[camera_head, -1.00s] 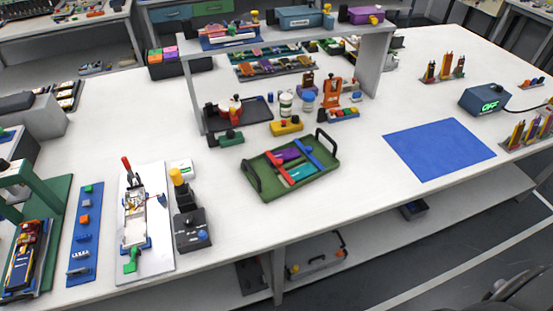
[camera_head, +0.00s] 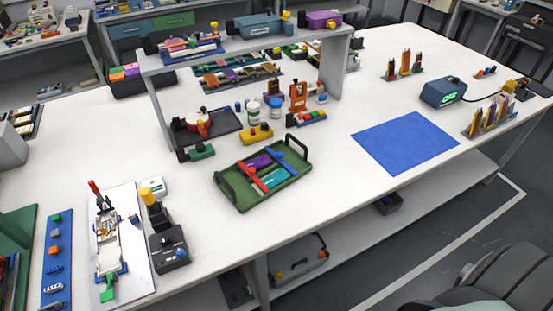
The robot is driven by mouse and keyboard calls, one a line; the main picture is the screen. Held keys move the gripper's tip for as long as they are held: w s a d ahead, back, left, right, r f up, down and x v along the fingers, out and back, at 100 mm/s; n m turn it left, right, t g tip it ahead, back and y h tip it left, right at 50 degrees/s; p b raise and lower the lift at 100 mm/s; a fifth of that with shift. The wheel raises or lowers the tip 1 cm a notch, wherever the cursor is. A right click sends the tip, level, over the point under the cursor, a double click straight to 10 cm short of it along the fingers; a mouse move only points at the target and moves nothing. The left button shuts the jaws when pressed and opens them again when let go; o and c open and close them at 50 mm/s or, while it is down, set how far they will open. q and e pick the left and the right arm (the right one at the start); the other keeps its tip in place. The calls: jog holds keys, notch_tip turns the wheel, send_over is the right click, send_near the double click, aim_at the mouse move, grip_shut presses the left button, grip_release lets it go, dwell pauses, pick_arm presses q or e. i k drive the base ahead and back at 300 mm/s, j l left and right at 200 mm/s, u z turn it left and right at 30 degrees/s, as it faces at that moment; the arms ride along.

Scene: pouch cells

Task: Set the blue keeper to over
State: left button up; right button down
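A green tray (camera_head: 243,202) with dark handles stands at the middle of the white table. A blue keeper bar (camera_head: 291,160) lies across its right part and a red bar (camera_head: 249,177) across its left part. Purple and teal flat pieces (camera_head: 272,179) lie in the tray, partly under the bars. I cannot tell from here how each bar is latched. Neither of my grippers is in view.
A blue mat (camera_head: 405,143) lies flat to the right of the tray, with bare table between. A grey shelf (camera_head: 333,72) stands behind, with small jars (camera_head: 253,112) and a yellow block (camera_head: 256,135) in front. A black device (camera_head: 168,247) and a white-based fixture (camera_head: 122,250) stand at left.

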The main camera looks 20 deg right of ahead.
aim_at(278, 157)
jog(key=l, duration=0.5)
jog(key=i+l, duration=0.15)
jog(key=l, duration=0.9)
